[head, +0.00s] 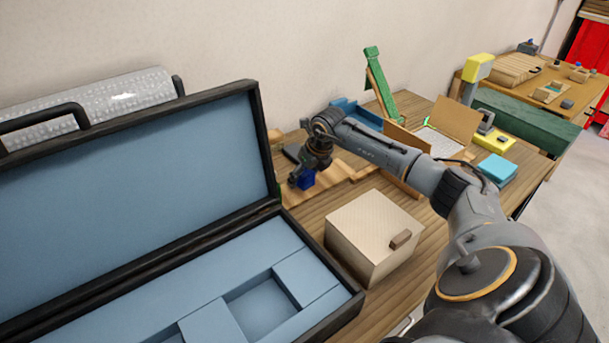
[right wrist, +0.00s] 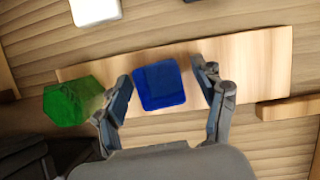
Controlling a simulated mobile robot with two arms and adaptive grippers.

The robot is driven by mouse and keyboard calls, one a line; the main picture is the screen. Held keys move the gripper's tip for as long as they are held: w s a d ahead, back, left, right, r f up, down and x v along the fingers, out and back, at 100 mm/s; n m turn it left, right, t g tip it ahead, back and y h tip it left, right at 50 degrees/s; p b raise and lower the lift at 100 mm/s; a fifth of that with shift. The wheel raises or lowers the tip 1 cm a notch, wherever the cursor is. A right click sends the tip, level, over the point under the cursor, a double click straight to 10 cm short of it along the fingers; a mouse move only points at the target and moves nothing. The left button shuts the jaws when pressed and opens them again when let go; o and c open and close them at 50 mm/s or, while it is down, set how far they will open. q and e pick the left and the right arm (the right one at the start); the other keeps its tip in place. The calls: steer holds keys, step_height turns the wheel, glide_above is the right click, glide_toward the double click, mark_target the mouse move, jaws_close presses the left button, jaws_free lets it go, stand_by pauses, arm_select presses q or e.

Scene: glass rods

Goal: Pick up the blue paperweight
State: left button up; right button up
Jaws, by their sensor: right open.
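The blue paperweight (right wrist: 159,86) is a dark blue block with rounded corners, lying on a light wooden board (right wrist: 262,60) in the right wrist view. In the head view the blue paperweight (head: 303,179) shows just below my right gripper (head: 304,176). In the right wrist view my right gripper (right wrist: 166,96) is open, with one finger on each side of the paperweight. The left finger is close to its side; there is a gap on the right. I cannot tell whether either finger touches it. My left gripper is not in view.
A green hexagonal piece (right wrist: 73,104) lies just left of my left finger. A white block (right wrist: 95,10) is farther off. A large open blue-lined case (head: 200,255) and a pale wooden box (head: 375,228) stand near my right arm on the table.

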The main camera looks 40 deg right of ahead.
steer(key=c, duration=1.4)
steer(key=shift+c, duration=0.3)
steer(key=shift+r, duration=0.2)
